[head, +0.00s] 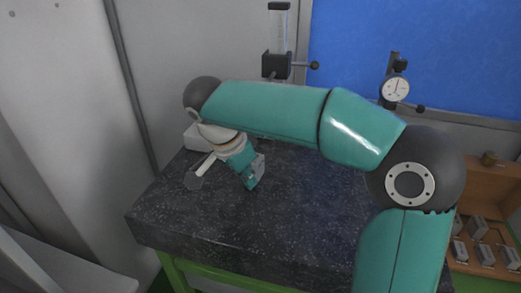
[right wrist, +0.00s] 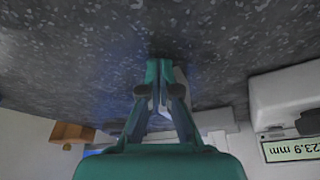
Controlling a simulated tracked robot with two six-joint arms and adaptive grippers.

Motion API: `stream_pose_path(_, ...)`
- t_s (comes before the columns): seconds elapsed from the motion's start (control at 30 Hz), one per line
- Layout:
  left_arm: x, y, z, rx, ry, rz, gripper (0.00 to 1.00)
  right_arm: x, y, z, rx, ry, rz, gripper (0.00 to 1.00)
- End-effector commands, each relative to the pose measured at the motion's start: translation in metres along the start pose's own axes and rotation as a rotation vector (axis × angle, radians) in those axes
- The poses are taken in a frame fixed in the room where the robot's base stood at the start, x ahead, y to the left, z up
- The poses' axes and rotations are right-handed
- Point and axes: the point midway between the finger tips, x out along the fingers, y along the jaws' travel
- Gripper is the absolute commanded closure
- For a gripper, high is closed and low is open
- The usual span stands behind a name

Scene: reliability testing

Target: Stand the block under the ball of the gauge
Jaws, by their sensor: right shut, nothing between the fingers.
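My right gripper (head: 250,184) points down low over the dark granite table (head: 310,215), left of the table's middle. Its fingers are shut with nothing between them; they also show in the right wrist view (right wrist: 158,72). A small grey block (head: 259,166) stands right beside the fingertips. A pale grey face (right wrist: 181,80) shows just behind the fingers in the wrist view, probably that block. A dial gauge (head: 396,88) on a stand is at the back right, its base hidden by my arm. I cannot make out its ball tip. My left gripper is out of view.
A column instrument (head: 278,65) with a dark ball-ended lever stands at the back. A white device with a display (right wrist: 290,146) shows in the wrist view. A wooden case (head: 495,190) with several metal blocks is at the right. The front of the table is clear.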

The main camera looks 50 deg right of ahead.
Motion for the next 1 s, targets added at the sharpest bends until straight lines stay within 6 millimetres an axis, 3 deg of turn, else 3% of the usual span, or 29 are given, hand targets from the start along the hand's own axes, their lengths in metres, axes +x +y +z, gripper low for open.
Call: stream_pose_path(1.0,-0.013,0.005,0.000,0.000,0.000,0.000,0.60,0.013,-0.023,-0.039,0.003,0.001,0.000,1.00)
